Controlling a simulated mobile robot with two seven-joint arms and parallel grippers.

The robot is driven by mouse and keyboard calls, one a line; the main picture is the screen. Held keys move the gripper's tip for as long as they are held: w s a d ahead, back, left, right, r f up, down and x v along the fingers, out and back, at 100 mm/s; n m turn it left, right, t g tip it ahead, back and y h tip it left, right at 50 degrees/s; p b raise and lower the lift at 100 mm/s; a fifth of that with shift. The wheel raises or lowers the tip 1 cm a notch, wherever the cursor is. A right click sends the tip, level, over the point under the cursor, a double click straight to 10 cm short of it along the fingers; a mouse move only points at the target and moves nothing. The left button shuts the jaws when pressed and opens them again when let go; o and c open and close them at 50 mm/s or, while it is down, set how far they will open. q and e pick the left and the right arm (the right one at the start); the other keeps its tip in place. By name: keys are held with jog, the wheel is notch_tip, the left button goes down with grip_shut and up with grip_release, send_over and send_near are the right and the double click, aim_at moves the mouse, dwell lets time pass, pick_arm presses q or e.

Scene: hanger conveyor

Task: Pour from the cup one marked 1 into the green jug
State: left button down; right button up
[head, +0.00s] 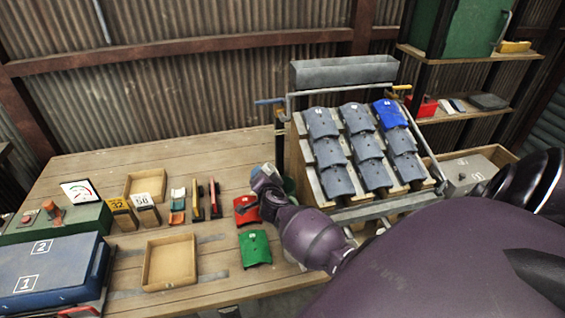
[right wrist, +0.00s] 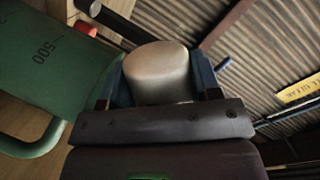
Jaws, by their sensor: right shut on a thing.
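My right gripper (head: 266,174) reaches over the table at the middle of the head view. In the right wrist view my right gripper (right wrist: 162,84) is shut on a smooth grey metal cup (right wrist: 157,66), held between its blue fingers. No number shows on the cup, so I cannot tell its marking. The green jug (right wrist: 62,75), marked 500 and with a loop handle, is just left of the cup in the wrist view. In the head view my gripper hides most of the jug. The jug's inside is hidden. My left gripper is not in view.
A rack of grey curved pieces (head: 329,152) stands right of my gripper. A red piece (head: 243,204) and a green piece (head: 255,247) lie close by on the table. An empty wooden tray (head: 170,283) and a blue case (head: 45,273) are further left.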

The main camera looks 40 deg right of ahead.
jog(key=shift+m, duration=0.5)
jog(key=shift+m+y, duration=0.4)
jog(key=shift+m, duration=0.1)
jog(key=shift+m+t, duration=0.3)
jog(key=shift+m, duration=0.1)
jog(key=shift+d+f+m+y, duration=0.15)
jog(key=shift+m+y, duration=0.15)
jog(key=shift+m, duration=0.2)
